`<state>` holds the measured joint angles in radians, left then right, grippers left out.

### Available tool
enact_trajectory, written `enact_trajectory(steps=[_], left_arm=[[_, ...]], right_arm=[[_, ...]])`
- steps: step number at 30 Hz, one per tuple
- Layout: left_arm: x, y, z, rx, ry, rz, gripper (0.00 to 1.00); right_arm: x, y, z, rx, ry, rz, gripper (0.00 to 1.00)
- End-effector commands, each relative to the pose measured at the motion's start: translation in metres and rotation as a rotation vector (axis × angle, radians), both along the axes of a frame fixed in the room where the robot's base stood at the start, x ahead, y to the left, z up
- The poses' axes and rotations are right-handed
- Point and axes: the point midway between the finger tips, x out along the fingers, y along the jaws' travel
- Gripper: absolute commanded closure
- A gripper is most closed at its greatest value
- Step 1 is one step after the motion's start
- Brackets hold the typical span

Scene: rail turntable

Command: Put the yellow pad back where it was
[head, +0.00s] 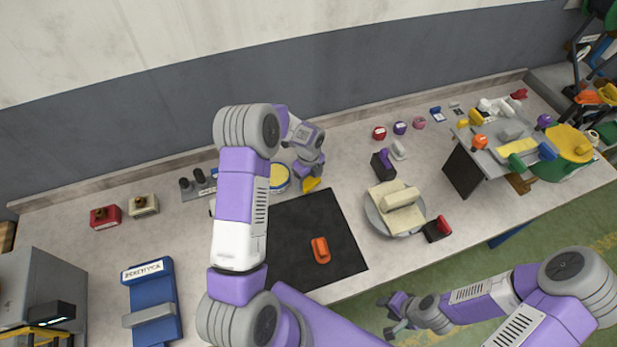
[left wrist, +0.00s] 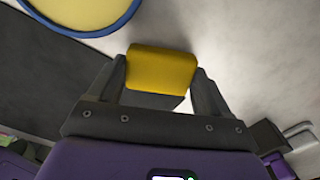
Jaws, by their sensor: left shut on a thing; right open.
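The yellow pad (head: 311,184) is between the fingers of my left gripper (head: 308,178), near the back edge of the black mat. In the left wrist view the yellow pad (left wrist: 161,68) sits across both fingertips (left wrist: 158,80), which are shut on it. A round yellow dish with a blue rim (head: 279,178) stands just left of the pad; part of it shows in the left wrist view (left wrist: 85,8). I cannot tell whether the pad touches the table. My right gripper (head: 393,313) is open and empty, beyond the table's front edge, over the green floor.
An orange block (head: 320,250) lies on the black mat (head: 343,252). A round grey turntable (head: 374,217) with cream blocks stands to the right, near a black block with a red top (head: 437,230). Several small coloured items line the back. My left arm hides part of the table.

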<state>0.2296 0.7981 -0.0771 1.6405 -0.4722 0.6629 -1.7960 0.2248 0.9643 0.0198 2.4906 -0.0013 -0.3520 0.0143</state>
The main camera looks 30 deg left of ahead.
Motion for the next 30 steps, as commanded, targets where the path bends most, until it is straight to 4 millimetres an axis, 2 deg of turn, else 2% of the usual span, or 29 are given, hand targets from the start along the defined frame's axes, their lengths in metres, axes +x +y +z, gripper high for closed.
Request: enact_trajectory(steps=[7,8,11,19,23,26,30], left_arm=[[0.0,0.0,-0.009,-0.001,0.0,0.0,0.5],[0.0,0.0,-0.008,-0.001,0.001,0.0,0.17],[0.0,0.0,-0.008,-0.001,0.001,0.0,0.01],[0.0,0.0,-0.006,0.0,0.001,0.0,0.0],[0.0,0.0,0.003,0.0,0.001,0.0,0.0],[0.001,0.0,0.019,0.001,-0.004,0.0,0.0],[0.001,0.0,0.051,0.001,-0.004,0.001,0.0]], right_arm=[[0.0,0.0,-0.008,0.0,0.0,0.0,0.57],[0.0,0.0,-0.007,0.0,0.0,0.0,0.57],[0.0,0.0,-0.006,0.0,0.0,0.0,0.57],[0.0,0.0,-0.005,0.0,0.0,0.0,0.57],[0.0,0.0,0.002,0.0,0.0,0.0,0.57],[0.0,0.0,0.002,0.0,0.0,0.0,0.57],[0.0,0.0,0.002,0.0,0.0,0.0,0.57]])
